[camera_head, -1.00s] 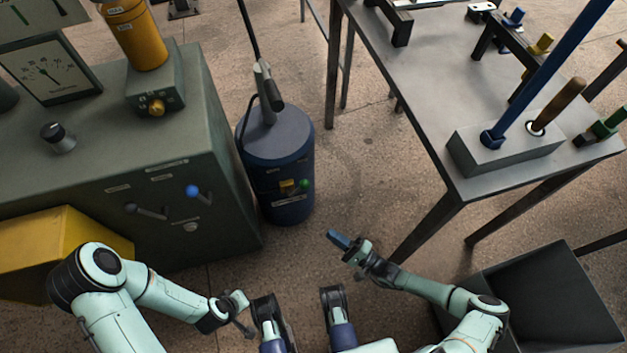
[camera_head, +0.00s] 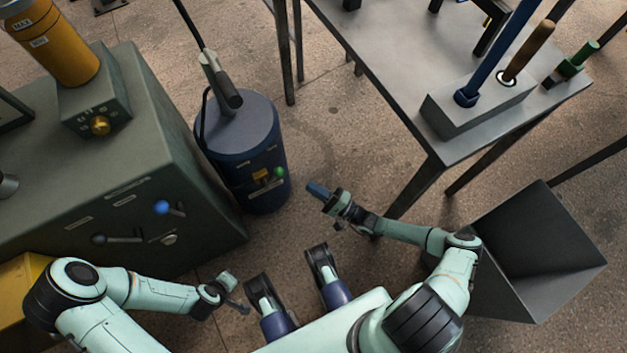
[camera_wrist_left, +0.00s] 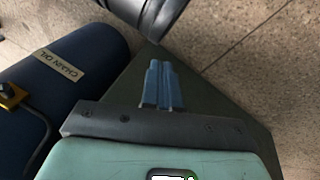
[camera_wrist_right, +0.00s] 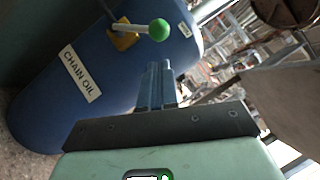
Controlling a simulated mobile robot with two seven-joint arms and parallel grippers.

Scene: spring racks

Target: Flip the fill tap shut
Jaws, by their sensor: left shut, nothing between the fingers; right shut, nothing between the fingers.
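A tap with a yellow body and a green-balled lever (camera_head: 279,172) is on the side of the blue drum (camera_head: 254,135). In the right wrist view the green ball (camera_wrist_right: 158,29) ends a pale lever reaching right from the yellow body (camera_wrist_right: 123,40). I cannot read which control is labelled the fill tap. My right gripper (camera_head: 317,189) is shut and empty, right of the drum and apart from it; its blue fingers (camera_wrist_right: 155,80) point toward the ball's side of the drum. My left gripper (camera_head: 240,305) is shut and empty, low in front of the cabinet.
The green-grey cabinet (camera_head: 195,215) at left carries a blue-balled lever (camera_head: 163,207) and a dark lever (camera_head: 100,239). A steel table (camera_head: 390,90) stands at right, with a grey bin (camera_head: 545,230) below it. Open floor lies between drum and table.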

